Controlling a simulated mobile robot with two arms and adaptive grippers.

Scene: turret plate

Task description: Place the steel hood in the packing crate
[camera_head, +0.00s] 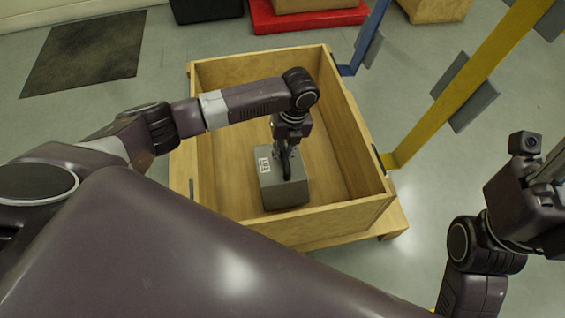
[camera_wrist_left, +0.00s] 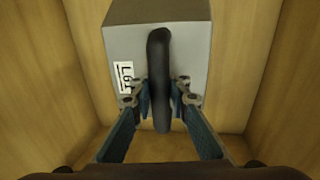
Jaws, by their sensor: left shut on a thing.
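The steel hood (camera_head: 281,189) is a grey box with a white label and a dark handle on top. It is inside the wooden packing crate (camera_head: 345,218), within its walls; I cannot tell whether it touches the floor. My left gripper (camera_head: 287,150) reaches down into the crate and is shut on the hood's handle. In the left wrist view the fingers (camera_wrist_left: 159,103) sit on both sides of the dark handle, and the grey hood (camera_wrist_left: 200,70) lies beyond. My right gripper shows only in part at the right edge of the head view; its fingertips are out of view.
A yellow post (camera_head: 465,85) and a blue post (camera_head: 364,38) with grey plates stand right of the crate. A red pallet (camera_head: 305,17) and a black case lie behind it. A dark mat (camera_head: 85,52) is on the floor at upper left.

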